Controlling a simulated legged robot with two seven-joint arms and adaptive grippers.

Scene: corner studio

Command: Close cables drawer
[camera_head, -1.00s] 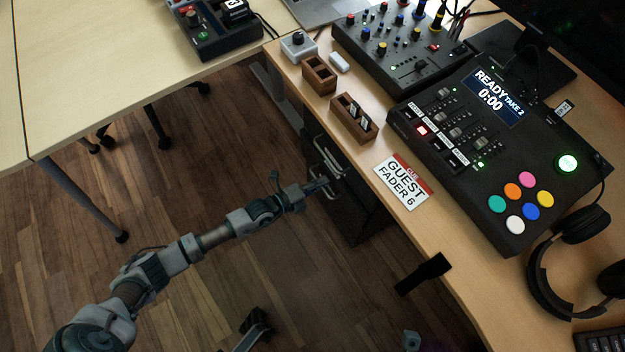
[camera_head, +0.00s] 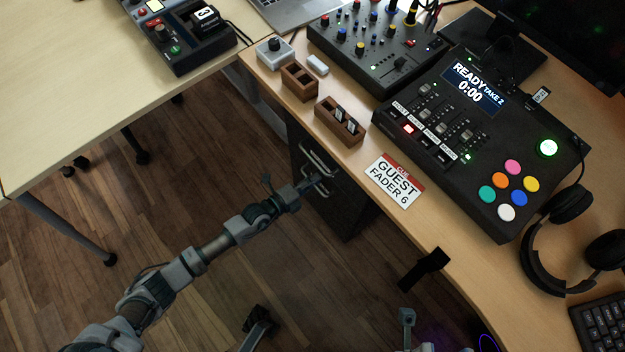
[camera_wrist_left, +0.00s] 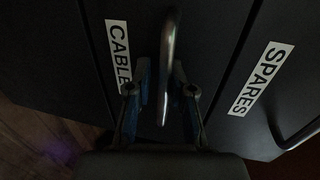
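The cables drawer (camera_wrist_left: 65,55) is the dark front with a white label reading "CABLE", its end hidden by a finger, in the left wrist view. Its metal bar handle (camera_wrist_left: 167,60) runs between the fingers of my left gripper (camera_wrist_left: 161,85). The fingers are apart, with a gap visible beside the handle. In the head view my left gripper (camera_head: 312,182) is at the dark drawer cabinet (camera_head: 345,215) under the desk, by its handles. I cannot tell how far the drawer stands out. My right gripper is not in view.
A drawer labelled "SPARES" (camera_wrist_left: 262,78) lies beside the cables drawer. The wooden desk (camera_head: 395,215) overhangs the cabinet and carries a control console (camera_head: 450,150), a mixer and headphones. A pale table (camera_head: 90,110) stands at left. Wooden floor (camera_head: 225,160) is open between them.

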